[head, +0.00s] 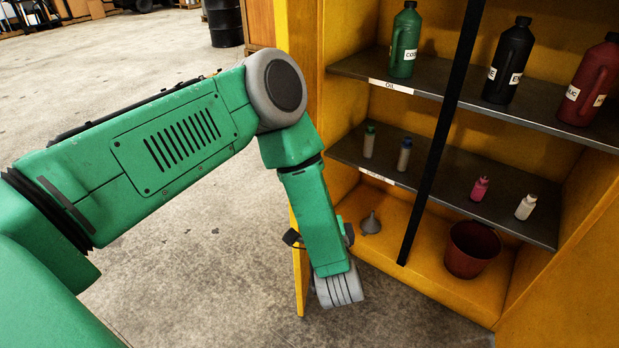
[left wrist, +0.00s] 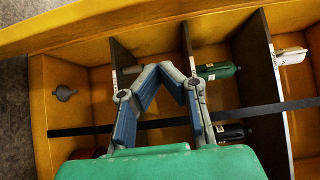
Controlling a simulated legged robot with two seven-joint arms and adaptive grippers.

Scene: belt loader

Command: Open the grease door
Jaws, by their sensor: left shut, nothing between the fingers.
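A yellow cabinet (head: 345,45) stands open at the right of the head view, its shelves showing. A yellow panel that looks like its door (head: 300,265) shows nearly edge-on at the cabinet's left side, partly behind my left arm. No readable label marks it as the grease door. A long yellow panel edge (left wrist: 60,28) also runs along the top of the left wrist view. My left gripper (left wrist: 160,70) is shut and empty, in front of the open shelves in that view. Its fingers are hidden in the head view. My right gripper is not in view.
A black vertical bar (head: 437,150) crosses the cabinet front. The shelves hold a green bottle (head: 405,42), a black bottle (head: 509,62), a dark red bottle (head: 592,85) and several small bottles. A funnel (head: 371,223) and red bucket (head: 471,250) stand below. Floor at left is clear.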

